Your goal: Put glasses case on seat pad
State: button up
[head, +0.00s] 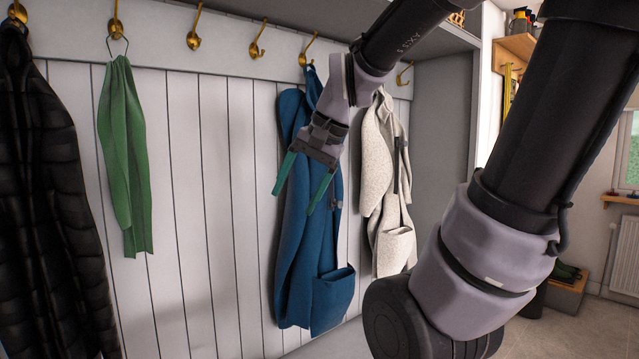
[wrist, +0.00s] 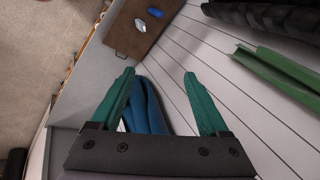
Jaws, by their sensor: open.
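My gripper (head: 295,203) is open and empty, its green fingers spread in front of the hanging blue coat in the head view. It also shows in the wrist view (wrist: 159,74), with nothing between the fingertips. Beyond the fingers in the wrist view is a brown flat surface (wrist: 128,35), possibly the bench seat or its pad. On it lie a small blue object (wrist: 156,12) and a small whitish object (wrist: 140,25). They are too small to tell whether either is the glasses case. The head view shows neither object nor a seat pad.
A blue coat (head: 312,250), a pale grey coat (head: 385,175), a green scarf (head: 125,150) and a black padded jacket (head: 45,200) hang from brass hooks on a white panelled wall (head: 215,190). A grey side panel (head: 442,140) stands at the right end.

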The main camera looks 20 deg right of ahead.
jog(key=s+d+r+n+t, duration=0.1)
jog(key=s+d+r+n+t+h, duration=0.1)
jog(key=s+d+n, duration=0.1)
jog(key=shift+s+d+r+t, duration=0.1)
jog(key=shift+s+t, duration=0.15)
jog(key=shift+t, duration=0.05)
